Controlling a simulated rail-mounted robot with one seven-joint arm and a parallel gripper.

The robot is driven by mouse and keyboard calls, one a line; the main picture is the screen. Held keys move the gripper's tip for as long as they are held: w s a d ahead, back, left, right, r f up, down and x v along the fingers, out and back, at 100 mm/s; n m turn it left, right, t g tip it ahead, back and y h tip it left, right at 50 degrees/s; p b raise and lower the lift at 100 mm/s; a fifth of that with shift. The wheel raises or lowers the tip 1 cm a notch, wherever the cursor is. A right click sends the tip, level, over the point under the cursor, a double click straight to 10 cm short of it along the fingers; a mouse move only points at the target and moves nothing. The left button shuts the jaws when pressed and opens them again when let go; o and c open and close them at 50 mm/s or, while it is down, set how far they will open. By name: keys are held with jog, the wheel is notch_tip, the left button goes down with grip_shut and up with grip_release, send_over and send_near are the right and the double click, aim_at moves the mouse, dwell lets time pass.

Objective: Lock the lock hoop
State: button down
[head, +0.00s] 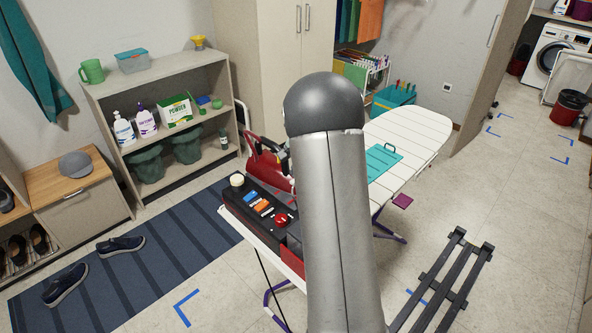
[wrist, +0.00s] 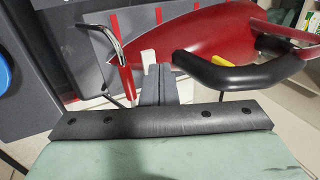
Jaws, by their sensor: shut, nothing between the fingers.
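The lock hoop (wrist: 104,36) looks like a bent chrome bar with a red lower part, in the upper left of the wrist view. It stands up beside a red iron (wrist: 205,45) with a black handle (wrist: 245,75). My gripper (wrist: 157,72) is shut and empty, its fingertips between the hoop and the black handle. I cannot tell whether the fingertips touch either. In the head view the red iron (head: 264,168) sits at the far end of a black base (head: 237,202) on the ironing board. My arm hides my fingers and most of the hoop there.
The white ironing board (head: 410,140) extends right, with a teal pad (head: 383,160) on it. A shelf (head: 170,95) stands at the back left. A dark slatted rack (head: 450,280) lies at the lower right.

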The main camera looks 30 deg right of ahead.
jog(key=shift+s+f, duration=0.1)
jog(key=shift+s+d+f+b, duration=0.2)
jog(key=shift+s+f+b, duration=0.05)
jog(key=shift+s+b, duration=0.4)
jog(key=shift+r+p, duration=0.4)
jog(key=shift+r, duration=0.15)
notch_tip(320, 180, up, 13)
jog(key=s, duration=0.1)
jog(key=shift+s+d, duration=0.2)
jog(key=shift+s, duration=0.05)
